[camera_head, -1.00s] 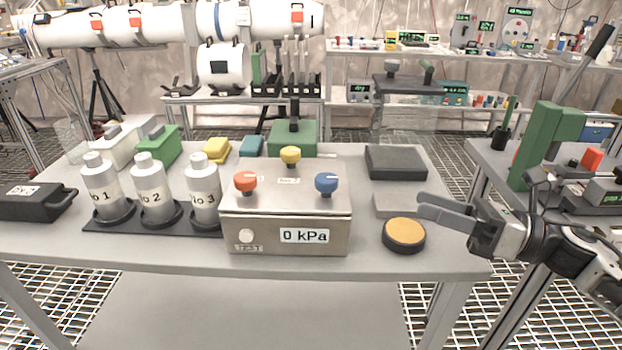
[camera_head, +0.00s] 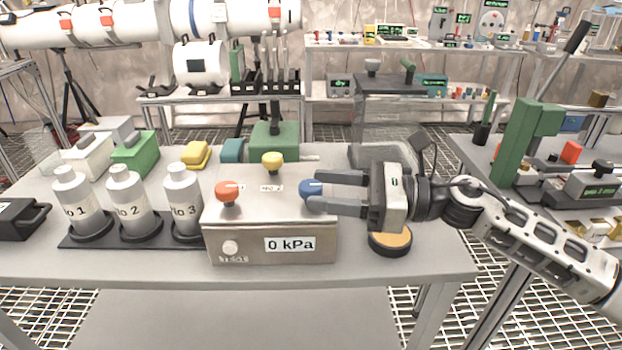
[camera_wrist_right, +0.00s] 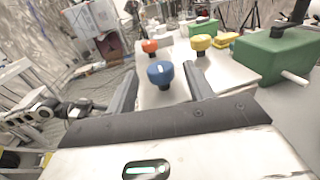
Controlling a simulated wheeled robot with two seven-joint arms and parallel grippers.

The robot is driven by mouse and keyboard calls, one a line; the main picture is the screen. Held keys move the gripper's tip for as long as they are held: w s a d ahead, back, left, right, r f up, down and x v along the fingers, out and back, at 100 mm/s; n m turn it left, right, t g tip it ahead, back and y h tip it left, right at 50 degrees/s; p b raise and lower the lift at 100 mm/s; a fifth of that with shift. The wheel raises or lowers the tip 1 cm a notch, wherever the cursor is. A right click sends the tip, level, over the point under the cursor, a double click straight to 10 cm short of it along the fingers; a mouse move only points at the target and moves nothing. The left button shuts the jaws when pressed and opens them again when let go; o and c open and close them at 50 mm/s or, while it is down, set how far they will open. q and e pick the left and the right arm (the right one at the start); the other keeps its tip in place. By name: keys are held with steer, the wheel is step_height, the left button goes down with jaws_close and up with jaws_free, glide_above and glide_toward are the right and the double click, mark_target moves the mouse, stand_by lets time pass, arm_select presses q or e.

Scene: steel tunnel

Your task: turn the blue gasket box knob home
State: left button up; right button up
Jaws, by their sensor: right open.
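The blue knob (camera_head: 311,188) stands at the right end of the top of a steel gasket box (camera_head: 262,222). The box front reads "0 kPa". A red-orange knob (camera_head: 228,192) and a yellow knob (camera_head: 272,160) stand on the same top. My right gripper (camera_head: 312,190) is open, with its fingers reaching left to the blue knob and partly covering it. In the right wrist view the blue knob (camera_wrist_right: 160,73) shows between the two open fingers, ahead of the palm, with a white mark on top. I cannot tell whether a finger touches it. My left gripper is not in view.
A round pad with an orange-tan top (camera_head: 389,241) lies under my right wrist. Several numbered bottles (camera_head: 127,199) stand in a black rack left of the box. A green block (camera_head: 274,140) stands behind it. The table's front strip is clear.

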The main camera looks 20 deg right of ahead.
mark_target(310, 185)
steer(key=shift+x, duration=1.15)
steer(key=shift+w+a, duration=0.2)
steer(key=shift+a, duration=0.15)
steer(key=shift+c, duration=0.3)
